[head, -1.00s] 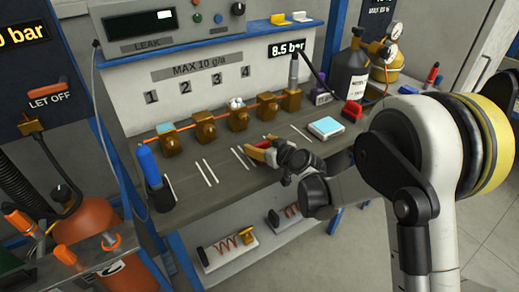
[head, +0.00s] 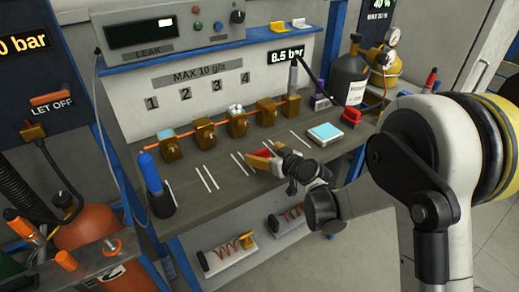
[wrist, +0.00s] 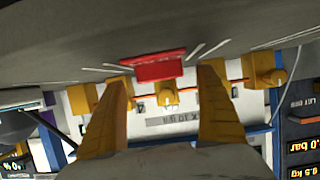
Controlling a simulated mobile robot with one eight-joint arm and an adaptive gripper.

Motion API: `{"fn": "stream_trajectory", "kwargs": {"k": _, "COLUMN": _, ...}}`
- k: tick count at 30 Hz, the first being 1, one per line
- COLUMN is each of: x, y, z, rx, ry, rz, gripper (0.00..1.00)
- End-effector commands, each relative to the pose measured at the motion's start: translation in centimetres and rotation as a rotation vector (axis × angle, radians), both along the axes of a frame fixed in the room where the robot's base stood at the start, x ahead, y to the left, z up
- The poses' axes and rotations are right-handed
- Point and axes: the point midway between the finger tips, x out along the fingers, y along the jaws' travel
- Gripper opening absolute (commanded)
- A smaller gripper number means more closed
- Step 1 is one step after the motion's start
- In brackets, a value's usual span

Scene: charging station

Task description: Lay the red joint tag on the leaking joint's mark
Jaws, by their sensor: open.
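A row of brass joint blocks stands on an orange line along the bench. White foam (head: 236,108) sits on the third block from the left (head: 238,126). White stripe marks (head: 241,164) lie on the bench in front of the blocks. My gripper (head: 261,158) is low over the bench by the stripes in front of the foamed block. Its orange fingers are apart. The red tag (wrist: 158,66) shows between and just beyond the fingertips in the wrist view, against the grey bench top. Whether it touches a finger or the bench, I cannot tell.
A blue bottle (head: 150,172) stands at the bench's front left. A pale blue-topped box (head: 325,133) and a red item (head: 352,112) are to the right. A grey bottle (head: 347,78) stands behind. The bench front between the blue bottle and gripper is clear.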

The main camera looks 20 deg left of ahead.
Motion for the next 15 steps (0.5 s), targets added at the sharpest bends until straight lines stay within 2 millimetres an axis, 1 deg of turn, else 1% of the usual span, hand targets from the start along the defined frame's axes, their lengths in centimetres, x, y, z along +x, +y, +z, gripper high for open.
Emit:
{"fn": "stream_trajectory", "kwargs": {"k": 1, "x": -0.7, "y": -0.9, "z": 1.0, "rx": 0.0, "ry": 0.0, "rz": -0.002, "gripper": 0.84}}
{"fn": "stream_trajectory", "kwargs": {"k": 6, "x": -3.1, "y": -3.6, "z": 2.4, "rx": 0.001, "ry": 0.001, "rz": -0.002, "gripper": 0.84}}
{"fn": "stream_trajectory", "kwargs": {"k": 9, "x": -4.1, "y": -4.9, "z": 3.0, "rx": 0.0, "ry": -0.001, "rz": -0.002, "gripper": 0.84}}
{"fn": "stream_trajectory", "kwargs": {"k": 15, "x": -5.2, "y": -6.1, "z": 3.5, "rx": 0.0, "ry": 0.0, "rz": 0.0, "gripper": 0.84}}
